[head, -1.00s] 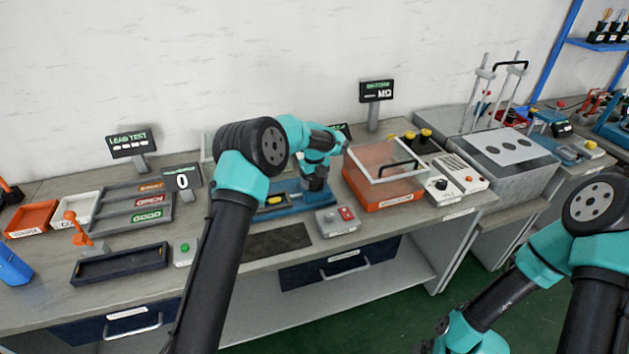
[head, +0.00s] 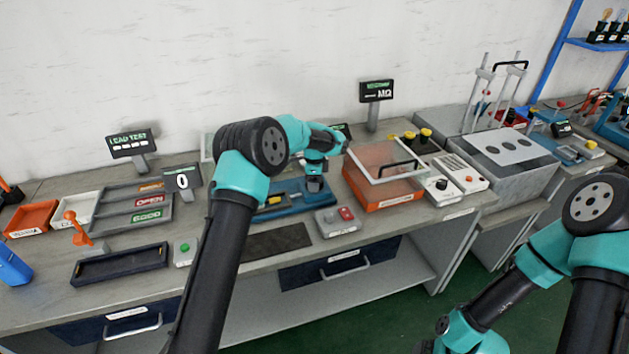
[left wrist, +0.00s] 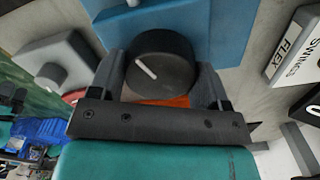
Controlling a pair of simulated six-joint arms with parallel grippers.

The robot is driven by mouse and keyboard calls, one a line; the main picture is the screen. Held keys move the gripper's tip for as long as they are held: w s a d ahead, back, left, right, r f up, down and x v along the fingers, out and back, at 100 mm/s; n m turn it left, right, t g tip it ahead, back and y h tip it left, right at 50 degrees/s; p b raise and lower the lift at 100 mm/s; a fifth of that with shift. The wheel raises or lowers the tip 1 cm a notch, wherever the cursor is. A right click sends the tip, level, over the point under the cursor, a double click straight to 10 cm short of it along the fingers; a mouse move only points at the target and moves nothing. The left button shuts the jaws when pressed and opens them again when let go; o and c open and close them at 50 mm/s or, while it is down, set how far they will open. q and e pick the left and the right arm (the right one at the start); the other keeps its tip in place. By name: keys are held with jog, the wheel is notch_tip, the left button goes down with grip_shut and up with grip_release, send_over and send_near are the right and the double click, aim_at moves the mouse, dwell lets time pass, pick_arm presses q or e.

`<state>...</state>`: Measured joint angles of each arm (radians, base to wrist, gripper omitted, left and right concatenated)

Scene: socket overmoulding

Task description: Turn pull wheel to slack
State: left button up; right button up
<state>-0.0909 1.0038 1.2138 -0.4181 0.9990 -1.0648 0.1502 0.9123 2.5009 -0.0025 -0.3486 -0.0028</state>
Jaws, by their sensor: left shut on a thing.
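The pull wheel (left wrist: 160,72) is a dark round knob with a white pointer line, seen in the left wrist view on a blue fixture (left wrist: 205,22). Its white line slants toward the upper left there. My left gripper (left wrist: 166,88) is shut on the wheel, one finger on each side. In the head view my left gripper (head: 315,184) is over the right part of the blue fixture (head: 285,210), and my arm hides most of the wheel. My right arm is at the right edge of the head view; its gripper is out of frame.
A grey box with a red button (head: 338,220) stands in front of the fixture. An orange box with a clear lid (head: 385,180) is close on the right. A dark mat (head: 276,241) lies in front. A display reading 0 (head: 182,182) stands on the left.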

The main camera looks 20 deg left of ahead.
pick_arm(q)
jog(key=n, duration=0.5)
jog(key=shift+n, duration=0.3)
jog(key=n, duration=1.1)
jog(key=shift+n, duration=0.4)
jog(key=n, duration=1.2)
jog(key=shift+n, duration=0.3)
jog(key=n, duration=0.5)
jog(key=shift+n, duration=0.3)
jog(key=n, duration=1.1)
